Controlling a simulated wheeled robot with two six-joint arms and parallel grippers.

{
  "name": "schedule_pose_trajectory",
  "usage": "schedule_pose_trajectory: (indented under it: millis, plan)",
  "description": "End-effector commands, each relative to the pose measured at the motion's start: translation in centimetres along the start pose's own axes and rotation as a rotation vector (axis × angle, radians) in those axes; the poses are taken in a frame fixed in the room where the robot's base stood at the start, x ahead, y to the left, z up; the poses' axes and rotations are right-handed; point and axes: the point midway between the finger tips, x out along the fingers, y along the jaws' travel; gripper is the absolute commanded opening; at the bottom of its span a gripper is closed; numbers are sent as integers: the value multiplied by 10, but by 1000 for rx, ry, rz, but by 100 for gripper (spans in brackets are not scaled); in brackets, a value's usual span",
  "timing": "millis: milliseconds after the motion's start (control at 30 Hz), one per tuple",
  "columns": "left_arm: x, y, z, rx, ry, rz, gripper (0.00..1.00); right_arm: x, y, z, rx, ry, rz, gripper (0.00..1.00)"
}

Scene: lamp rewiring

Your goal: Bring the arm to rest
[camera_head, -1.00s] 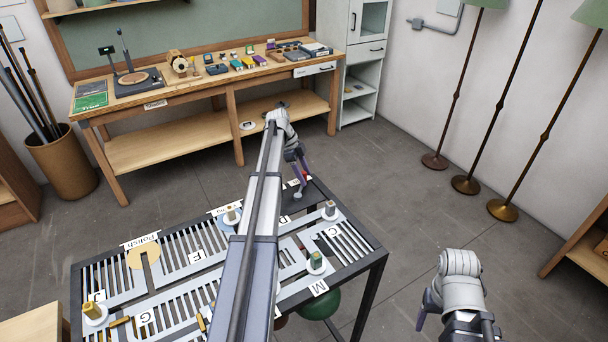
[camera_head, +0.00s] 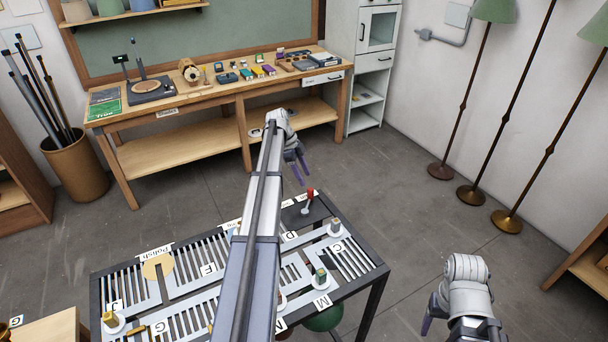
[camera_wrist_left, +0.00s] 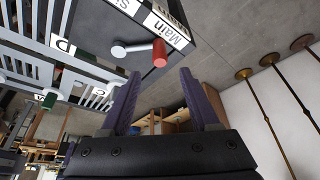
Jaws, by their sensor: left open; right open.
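My left arm reaches across the slatted table (camera_head: 376,272). Its gripper (camera_head: 302,177) is beyond the table's far edge, with purple fingers pointing down. In the left wrist view the fingers (camera_wrist_left: 163,92) stand apart with nothing between them. A red-handled lever (camera_head: 310,196) stands on a dark panel at the table's far corner, close to the fingers but apart from them. It also shows above the fingertips in the left wrist view (camera_wrist_left: 159,53), beside a "Main" label (camera_wrist_left: 170,25). My right gripper (camera_head: 428,322) hangs at the lower right, clear of the table.
A wooden workbench (camera_head: 218,92) with small parts and tools stands at the back. A white cabinet (camera_head: 373,60) is beside it. Floor lamps (camera_head: 505,120) stand along the right wall. Small knobs (camera_head: 320,278) sit on the table. The floor between table and lamps is clear.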

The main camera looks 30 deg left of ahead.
Motion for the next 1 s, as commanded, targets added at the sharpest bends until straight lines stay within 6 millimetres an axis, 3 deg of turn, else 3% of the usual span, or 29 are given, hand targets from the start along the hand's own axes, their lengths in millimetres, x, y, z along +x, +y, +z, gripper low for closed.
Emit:
schedule_pose_trajectory:
  millis: [300,433,567,700,800,1000]
  plan:
    - [1,2,-2,-4,-1,1,62,0,0,0,0,0,0,67]
    - [14,21,-29,-75,-25,10,62,0,0,0,0,0,0,67]
    - [42,67,-83,-263,-89,13,62,0,0,0,0,0,0,67]
    - [70,127,-140,-514,-171,-17,62,0,0,0,0,0,0,67]
    - [85,168,-170,-683,-218,-59,62,0,0,0,0,0,0,67]
    - [104,238,-208,-960,-271,-160,62,0,0,0,0,0,0,67]
